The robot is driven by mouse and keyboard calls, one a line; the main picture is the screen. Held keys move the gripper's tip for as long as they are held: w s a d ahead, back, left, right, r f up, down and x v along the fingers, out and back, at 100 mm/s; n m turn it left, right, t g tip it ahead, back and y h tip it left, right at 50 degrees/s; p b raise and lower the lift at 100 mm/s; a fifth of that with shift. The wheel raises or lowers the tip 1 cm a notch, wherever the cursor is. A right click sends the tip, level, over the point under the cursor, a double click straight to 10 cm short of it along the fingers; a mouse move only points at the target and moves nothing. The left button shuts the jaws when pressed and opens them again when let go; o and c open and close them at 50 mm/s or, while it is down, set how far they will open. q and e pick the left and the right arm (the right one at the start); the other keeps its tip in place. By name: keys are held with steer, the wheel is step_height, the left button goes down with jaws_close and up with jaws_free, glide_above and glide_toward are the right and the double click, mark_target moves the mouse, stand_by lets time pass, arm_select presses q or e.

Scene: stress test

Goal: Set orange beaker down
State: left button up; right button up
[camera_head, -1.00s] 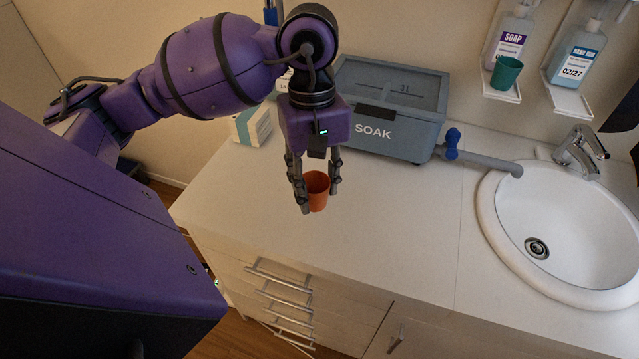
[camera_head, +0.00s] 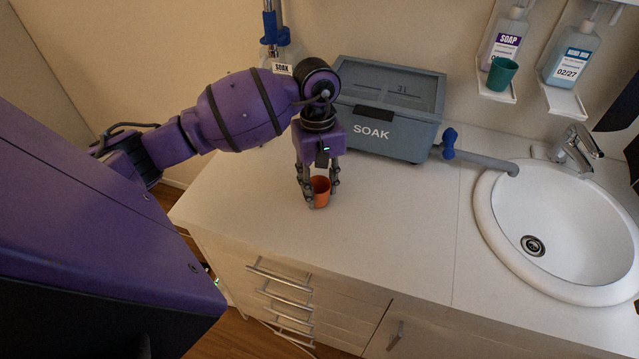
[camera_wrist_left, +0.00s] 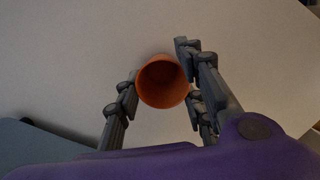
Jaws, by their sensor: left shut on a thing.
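The orange beaker (camera_head: 320,190) is upright at the white counter (camera_head: 385,220), in front of the grey soak box. My left gripper (camera_head: 319,188) points down and is shut on the beaker, with fingers on both sides of it. In the left wrist view the beaker (camera_wrist_left: 163,82) shows its open round rim between the fingers (camera_wrist_left: 160,85). Its base looks at or very near the counter top; I cannot tell whether it touches. My right gripper is not in view.
The grey SOAK box (camera_head: 385,110) stands close behind, with a blue-handled tap (camera_head: 449,142) at its side. The sink (camera_head: 560,235) is at the right. A green beaker (camera_head: 502,73) stands on a wall shelf. Counter in front and to the right is clear.

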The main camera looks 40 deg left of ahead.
arm_select(q)
steer(key=shift+f, duration=0.2)
steer(key=o, duration=1.1)
steer(key=shift+r, duration=0.1)
